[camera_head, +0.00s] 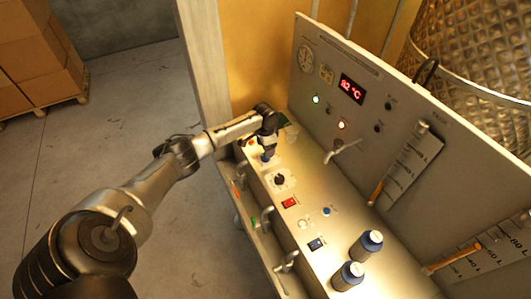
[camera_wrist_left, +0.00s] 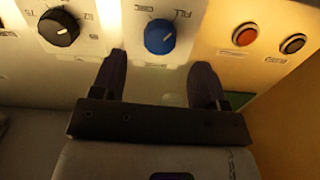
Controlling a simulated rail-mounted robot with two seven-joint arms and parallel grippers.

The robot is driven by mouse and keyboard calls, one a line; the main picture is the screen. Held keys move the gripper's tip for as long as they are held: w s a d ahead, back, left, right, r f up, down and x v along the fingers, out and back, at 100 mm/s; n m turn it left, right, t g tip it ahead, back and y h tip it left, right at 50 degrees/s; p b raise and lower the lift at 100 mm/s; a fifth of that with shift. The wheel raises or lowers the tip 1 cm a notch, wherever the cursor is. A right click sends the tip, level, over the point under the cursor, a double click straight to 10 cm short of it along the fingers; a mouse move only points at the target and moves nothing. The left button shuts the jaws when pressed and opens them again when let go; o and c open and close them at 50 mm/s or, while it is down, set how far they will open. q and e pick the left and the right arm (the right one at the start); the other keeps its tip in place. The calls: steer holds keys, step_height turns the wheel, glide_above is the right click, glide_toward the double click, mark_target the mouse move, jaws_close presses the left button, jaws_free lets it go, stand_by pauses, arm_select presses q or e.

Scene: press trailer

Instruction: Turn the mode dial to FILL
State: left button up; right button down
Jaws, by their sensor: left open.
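The mode dial, a blue knob (camera_wrist_left: 160,37), sits on the light panel in the left wrist view, with a FILL label at its upper right and other lettering at its upper left. A pale mark shows on its face; I cannot tell which label it points at. In the head view the blue dial (camera_head: 265,158) is partly covered by my left gripper (camera_head: 266,152). In the wrist view my left gripper (camera_wrist_left: 160,62) is open and empty, its two dark fingers to either side of the dial's lower edge and apart from it. My right gripper is not in view.
A black dial (camera_wrist_left: 58,27) is left of the blue one, and red (camera_wrist_left: 245,35) and black (camera_wrist_left: 292,44) buttons are right. The head view shows a red switch (camera_head: 289,203), two bottles (camera_head: 347,275) and an upright panel with an 82 °C display (camera_head: 352,89).

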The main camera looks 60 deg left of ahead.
arm_select(q)
step_height(320, 180, up, 9)
stand_by(0.3)
steer(key=shift+f, duration=0.1)
stand_by(0.6)
